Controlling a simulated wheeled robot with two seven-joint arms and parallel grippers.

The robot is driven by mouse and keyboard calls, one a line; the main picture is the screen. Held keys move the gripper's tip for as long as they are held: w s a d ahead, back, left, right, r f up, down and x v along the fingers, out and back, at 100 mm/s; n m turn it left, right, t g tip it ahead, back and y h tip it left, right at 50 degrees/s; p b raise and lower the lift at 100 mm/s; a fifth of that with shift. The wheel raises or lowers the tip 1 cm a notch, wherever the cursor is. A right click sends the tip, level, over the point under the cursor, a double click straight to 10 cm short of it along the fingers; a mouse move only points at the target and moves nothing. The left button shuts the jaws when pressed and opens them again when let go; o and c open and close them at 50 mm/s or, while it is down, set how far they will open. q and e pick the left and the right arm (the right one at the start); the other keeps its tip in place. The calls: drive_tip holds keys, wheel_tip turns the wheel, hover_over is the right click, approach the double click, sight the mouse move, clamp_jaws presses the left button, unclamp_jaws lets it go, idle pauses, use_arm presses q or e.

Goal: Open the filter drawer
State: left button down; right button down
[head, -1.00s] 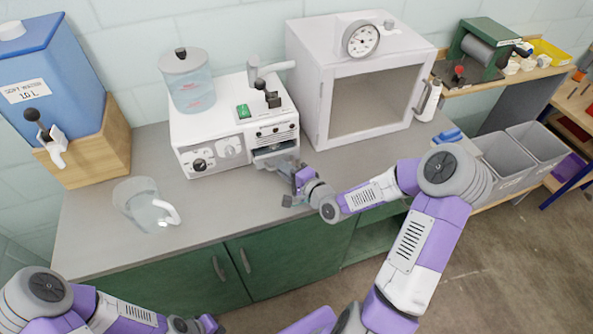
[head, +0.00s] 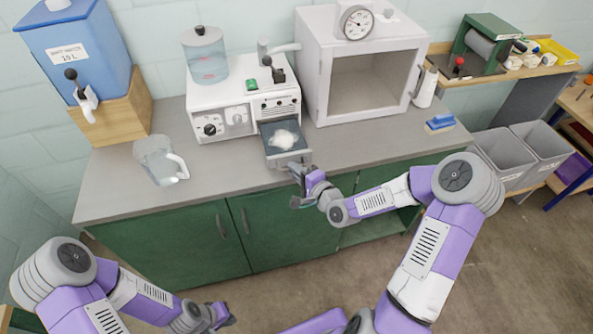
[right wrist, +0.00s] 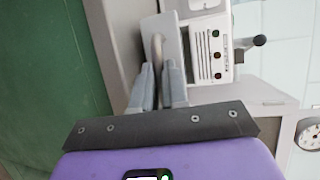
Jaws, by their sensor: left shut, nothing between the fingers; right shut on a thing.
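The white coffee-machine-like device (head: 213,117) stands on the counter. Its filter drawer (head: 272,156) is pulled well out at the front right, and a white clump (head: 284,139) lies in it. My right gripper (head: 298,172) is at the front of the drawer, shut on its handle. In the right wrist view, the fingers (right wrist: 158,92) close around the curved grey handle (right wrist: 158,48) on the drawer front. My left gripper (head: 222,315) is low at the bottom of the head view, away from the counter, shut and empty.
A clear jug (head: 158,162) stands left of the device. A blue water tank (head: 80,45) on a wooden stand is further left. A white oven-like cabinet (head: 312,70) with a gauge is to the right. The front of the counter (head: 225,178) is clear.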

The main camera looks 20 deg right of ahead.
drive_tip(key=c, duration=1.2)
unclamp_jaws()
drive_tip(key=shift+o, duration=0.2)
drive_tip(key=p+v, duration=0.2)
drive_tip(key=v, duration=0.5)
drive_tip(key=shift+s, duration=0.3)
drive_tip(key=s+a+f+n+g+y, duration=0.1)
drive_tip(key=s+a+f+n+g, duration=0.3)
drive_tip(key=f, duration=0.4)
drive_tip(key=s+a+f+n+g, duration=0.2)
drive_tip(key=a+f+g, duration=0.2)
drive_tip(key=a+f, duration=0.25)
drive_tip(key=s+a+f+n+g+h, duration=0.1)
drive_tip(key=s+a+f+n+g, duration=0.3)
drive_tip(key=s+f+n+g, duration=0.3)
drive_tip(key=s+f, duration=0.2)
drive_tip(key=s, duration=0.3)
drive_tip(key=shift+s+f, duration=0.25)
drive_tip(key=shift+f, duration=0.05)
